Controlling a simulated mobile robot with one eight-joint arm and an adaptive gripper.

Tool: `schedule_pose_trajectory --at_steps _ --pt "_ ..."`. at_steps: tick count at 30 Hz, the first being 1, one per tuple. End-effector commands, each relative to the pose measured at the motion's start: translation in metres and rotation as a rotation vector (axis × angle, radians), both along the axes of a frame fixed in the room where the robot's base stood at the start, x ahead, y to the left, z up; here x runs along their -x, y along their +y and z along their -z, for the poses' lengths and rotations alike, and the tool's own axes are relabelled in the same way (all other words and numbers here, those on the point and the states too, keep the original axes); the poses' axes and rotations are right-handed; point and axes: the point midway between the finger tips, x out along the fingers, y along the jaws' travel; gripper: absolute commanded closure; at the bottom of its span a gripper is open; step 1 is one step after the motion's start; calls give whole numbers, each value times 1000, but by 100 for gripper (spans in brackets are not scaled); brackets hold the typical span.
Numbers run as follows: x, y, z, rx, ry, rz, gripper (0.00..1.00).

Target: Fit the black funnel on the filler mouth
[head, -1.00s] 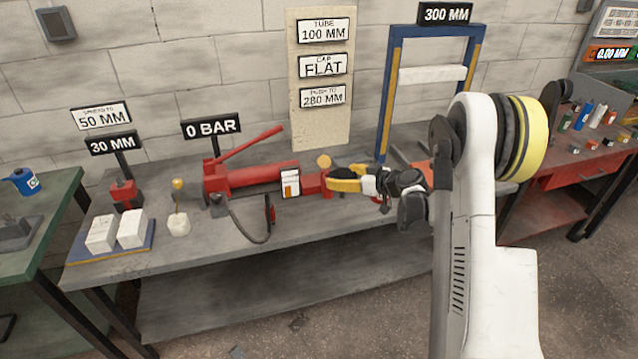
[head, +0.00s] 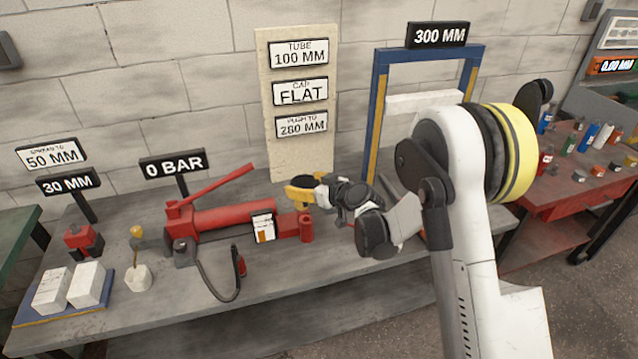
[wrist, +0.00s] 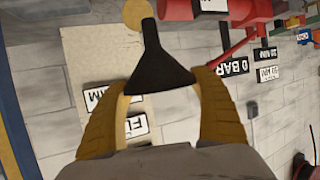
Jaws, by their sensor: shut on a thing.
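The black funnel (wrist: 158,68) shows in the wrist view between the yellow fingers of my gripper (wrist: 160,85), which is shut on its wide end. Its narrow spout points away from the gripper, with a tan round disc (wrist: 138,15) past the spout tip. I cannot tell whether they touch. In the head view my gripper (head: 300,190) is just above the right end of the red hand pump (head: 225,222). The filler mouth is not clearly seen; the fingers cover that area.
A blue press frame (head: 376,110) stands right of the gripper, behind my arm. A tan sign board (head: 262,150) is behind the pump. A hose (head: 208,285) lies in front. White blocks (head: 86,284) and a small white pot (head: 138,278) are at left.

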Motion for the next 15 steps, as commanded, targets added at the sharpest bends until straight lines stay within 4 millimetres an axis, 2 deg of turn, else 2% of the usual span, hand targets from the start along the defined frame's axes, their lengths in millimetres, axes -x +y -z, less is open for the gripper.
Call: schedule_pose_trajectory --at_steps 10,15 --pt "0 -1 2 0 -1 1 55" --pt "0 -1 14 0 -1 1 55"
